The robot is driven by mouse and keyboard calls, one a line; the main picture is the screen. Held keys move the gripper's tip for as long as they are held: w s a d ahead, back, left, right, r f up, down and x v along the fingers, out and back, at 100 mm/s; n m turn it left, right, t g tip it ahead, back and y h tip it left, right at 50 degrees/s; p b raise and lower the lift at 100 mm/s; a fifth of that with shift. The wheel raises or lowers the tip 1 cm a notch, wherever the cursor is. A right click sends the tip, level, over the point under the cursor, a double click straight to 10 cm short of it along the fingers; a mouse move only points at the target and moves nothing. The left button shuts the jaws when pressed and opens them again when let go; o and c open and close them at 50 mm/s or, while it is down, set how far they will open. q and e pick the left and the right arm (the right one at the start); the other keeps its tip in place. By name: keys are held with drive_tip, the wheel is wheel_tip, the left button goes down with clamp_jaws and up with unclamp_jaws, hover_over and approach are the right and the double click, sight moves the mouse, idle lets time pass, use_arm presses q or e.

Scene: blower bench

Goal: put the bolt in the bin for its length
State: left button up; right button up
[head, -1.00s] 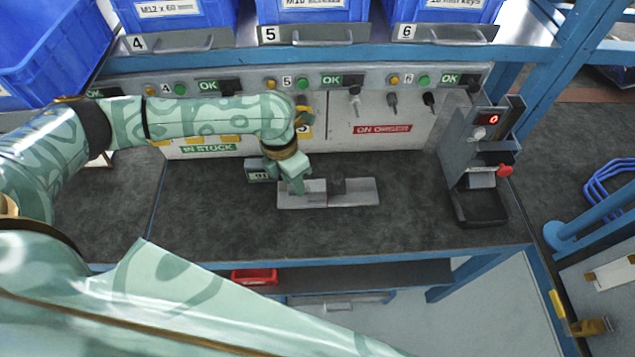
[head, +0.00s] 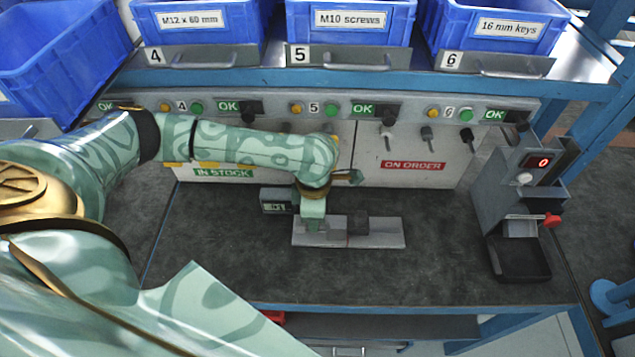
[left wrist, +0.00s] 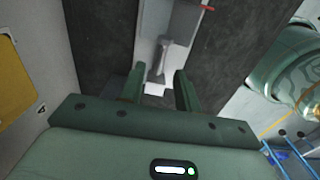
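A grey metal gauge (head: 385,233) with a dark block lies on the bench, with a small display box (head: 277,201) beside its left end. My left gripper (head: 313,222) is at the left part of the gauge. In the left wrist view, its two fingers (left wrist: 160,80) are apart, with the pale gauge (left wrist: 148,28) beyond them. A grey, bolt-like shape (left wrist: 171,55) lies on the gauge ahead of the fingers; I cannot tell for sure whether it is the bolt. The blue bins are labelled M12 x 60 mm (head: 190,20), M10 screws (head: 350,20) and 16 mm keys (head: 508,28). My right gripper is not in view.
A grey device with a red digit display (head: 537,162), a red knob (head: 551,220) and a black tray (head: 518,262) stands at the right. A panel with IN STOCK (head: 223,173) and ON ORDER (head: 413,166) signs backs the bench. The dark bench top (head: 430,275) is clear in front.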

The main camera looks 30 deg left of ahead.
use_arm(q)
wheel_tip(320, 180, down, 2)
drive_tip(key=shift+f+b, duration=0.2)
drive_tip(key=shift+b, duration=0.1)
drive_tip(key=shift+f, duration=0.15)
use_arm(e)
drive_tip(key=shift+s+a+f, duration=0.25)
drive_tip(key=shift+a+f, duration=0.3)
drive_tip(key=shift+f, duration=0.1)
use_arm(q)
drive_tip(key=shift+c, duration=0.2)
clamp_jaws()
drive_tip(key=shift+r, duration=0.25)
wheel_tip(320, 180, up, 7)
drive_tip(key=p, duration=0.7)
drive_tip(key=shift+r, duration=0.15)
drive_tip(key=shift+f, duration=0.35)
drive_tip(key=shift+w, duration=0.1)
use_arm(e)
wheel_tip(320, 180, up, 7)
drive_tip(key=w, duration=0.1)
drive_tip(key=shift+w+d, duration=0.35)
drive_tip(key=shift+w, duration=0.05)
